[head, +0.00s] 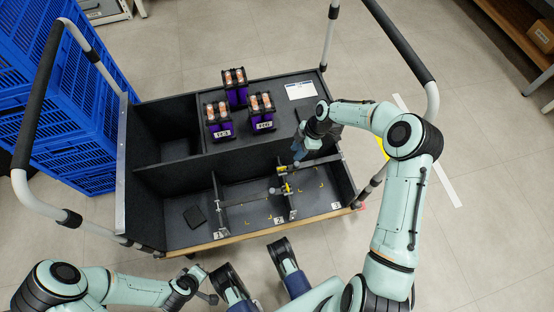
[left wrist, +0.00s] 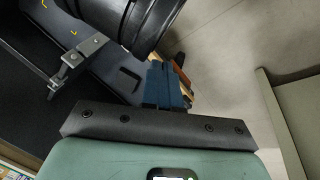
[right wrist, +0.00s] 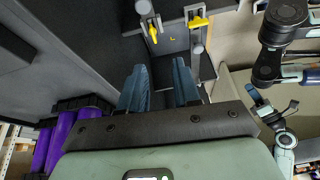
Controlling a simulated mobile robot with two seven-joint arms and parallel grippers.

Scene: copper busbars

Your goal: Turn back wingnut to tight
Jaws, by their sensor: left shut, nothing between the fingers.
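Two yellow wingnuts sit on the metal bars by the divider in the black cart. The back wingnut (head: 296,166) is close to my right gripper (head: 299,151); the front wingnut (head: 286,188) is nearer to me. In the right wrist view, one yellow wingnut (right wrist: 153,33) and another (right wrist: 198,21) show beyond the fingertips. My right gripper (right wrist: 158,85) is open, its blue fingers apart with nothing seen between them, and touches neither wingnut there. My left gripper (left wrist: 166,86) is shut and empty, outside the cart's front edge.
Purple-and-black units with copper-coloured tops (head: 221,121) stand on the cart's back deck beside a white label (head: 300,90). A small dark pad (head: 194,217) lies in the front left compartment. Blue crates (head: 70,100) stand left. Cart handles rise at both sides.

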